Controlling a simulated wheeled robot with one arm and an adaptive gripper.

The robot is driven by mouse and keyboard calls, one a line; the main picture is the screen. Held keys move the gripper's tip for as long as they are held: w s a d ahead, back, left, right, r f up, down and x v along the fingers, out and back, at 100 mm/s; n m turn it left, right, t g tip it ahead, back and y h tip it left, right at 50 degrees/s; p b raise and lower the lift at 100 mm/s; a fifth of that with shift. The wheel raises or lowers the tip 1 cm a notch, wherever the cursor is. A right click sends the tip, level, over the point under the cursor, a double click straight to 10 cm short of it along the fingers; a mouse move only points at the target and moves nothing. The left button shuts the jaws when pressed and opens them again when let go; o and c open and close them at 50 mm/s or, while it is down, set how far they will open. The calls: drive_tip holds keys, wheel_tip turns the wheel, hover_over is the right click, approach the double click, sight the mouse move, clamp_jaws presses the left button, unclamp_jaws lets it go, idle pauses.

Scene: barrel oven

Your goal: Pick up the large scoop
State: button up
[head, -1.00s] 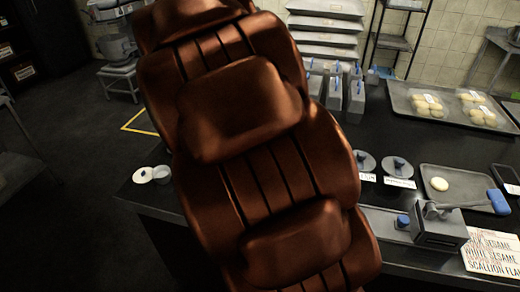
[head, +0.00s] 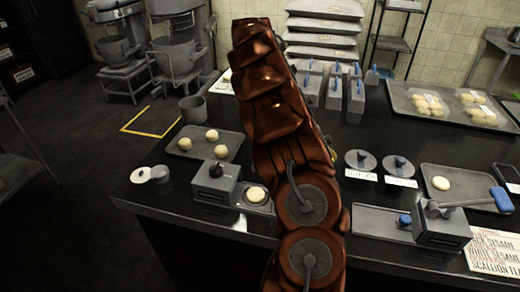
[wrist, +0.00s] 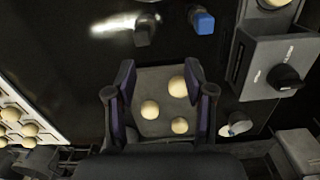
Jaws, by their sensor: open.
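I cannot tell for sure which thing is the large scoop. In the head view, several grey upright containers (head: 355,97) with blue handles stand at the back of the counter. In the wrist view, a dark grey piece (wrist: 145,31) beside a bright streak and a blue-topped piece (wrist: 202,22) lie near the top edge. My gripper (wrist: 158,72) is open and empty, its fingers framing a grey tray (wrist: 150,75) with three dough balls (wrist: 150,109). In the head view my arm hides the gripper.
The tray also shows in the head view (head: 178,150). Beside it are a grey box with a black knob (head: 215,180) and a grey pot (head: 193,108). A lever device (head: 440,226) and a small tray (head: 460,180) are at right. Dark counter is bare at centre right.

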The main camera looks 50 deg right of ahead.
drive_tip(key=shift+w+d+f+n, duration=0.25)
drive_tip(key=shift+d+f+n, duration=0.25)
drive_tip(key=shift+d+f, duration=0.65)
wheel_tip(320, 180, down, 2)
drive_tip(key=shift+f, duration=0.1)
drive_tip(key=shift+s+d+f+p, duration=0.2)
drive_tip(key=shift+f+p, duration=0.4)
drive_tip(key=shift+f, duration=0.35)
drive_tip(key=shift+s+d+f+p, duration=0.15)
drive_tip(key=shift+f+p, duration=0.45)
drive_tip(key=shift+f, duration=0.3)
drive_tip(key=shift+w+f, duration=0.1)
drive_tip(key=shift+f, duration=0.65)
drive_tip(key=shift+a, duration=0.1)
clamp_jaws()
